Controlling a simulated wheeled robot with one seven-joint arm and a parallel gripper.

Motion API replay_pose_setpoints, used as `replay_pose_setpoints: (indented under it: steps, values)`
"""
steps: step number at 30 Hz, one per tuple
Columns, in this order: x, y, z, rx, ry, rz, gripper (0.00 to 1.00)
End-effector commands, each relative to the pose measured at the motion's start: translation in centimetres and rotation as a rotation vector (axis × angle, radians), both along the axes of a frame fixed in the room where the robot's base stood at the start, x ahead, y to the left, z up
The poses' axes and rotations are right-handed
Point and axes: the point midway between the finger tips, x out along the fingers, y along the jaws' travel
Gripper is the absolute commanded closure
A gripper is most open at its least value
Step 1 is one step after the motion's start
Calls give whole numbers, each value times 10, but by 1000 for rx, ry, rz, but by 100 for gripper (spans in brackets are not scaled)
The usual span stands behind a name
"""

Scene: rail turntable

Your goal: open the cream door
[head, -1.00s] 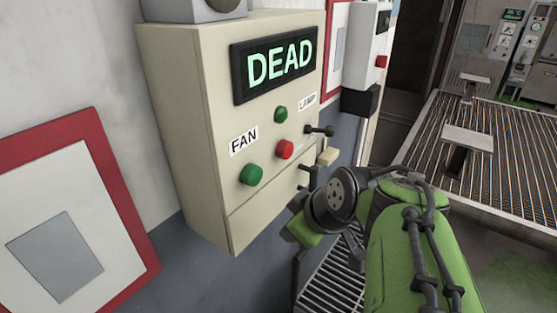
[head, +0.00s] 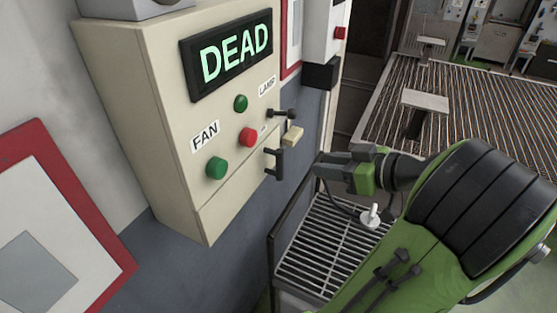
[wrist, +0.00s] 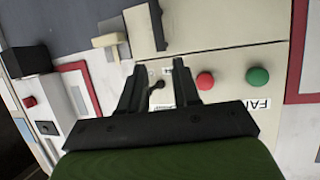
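The cream cabinet (head: 150,110) hangs on the left wall, with a lit DEAD display (head: 229,55). Below a seam is its lower cream panel (head: 225,205), which looks like a door and appears shut. A dark upright handle (head: 272,164) stands at its right edge; in the wrist view it seems to be the dark bar (wrist: 150,25) at the top. My gripper (head: 318,164) is to the right of the handle, apart from it. In the wrist view its two fingers (wrist: 157,66) are spread with nothing held. A black lever (wrist: 157,86) shows between them, on the panel behind.
Green buttons (head: 216,167) and a red button (head: 248,137) sit on the cabinet front. A black lever (head: 285,113) and a cream block (head: 292,136) project near its right edge. A metal grating (head: 325,245) with a rail lies below my gripper. A slatted deck (head: 470,110) lies behind.

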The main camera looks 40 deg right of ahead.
Motion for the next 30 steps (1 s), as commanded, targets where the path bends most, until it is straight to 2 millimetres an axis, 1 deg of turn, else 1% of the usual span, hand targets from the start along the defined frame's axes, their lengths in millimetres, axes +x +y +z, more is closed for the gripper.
replay_pose_setpoints:
  steps: [1,6,17,21,24,27,30]
  values:
    - [10,3,-15,-2,1,7,68]
    - [36,7,-28,-3,2,7,68]
    - [79,13,-44,-2,2,6,68]
    - [105,17,-50,5,2,4,68]
    - [119,19,-54,3,1,3,68]
    - [126,19,-57,1,1,1,68]
    - [128,19,-58,0,2,-1,68]
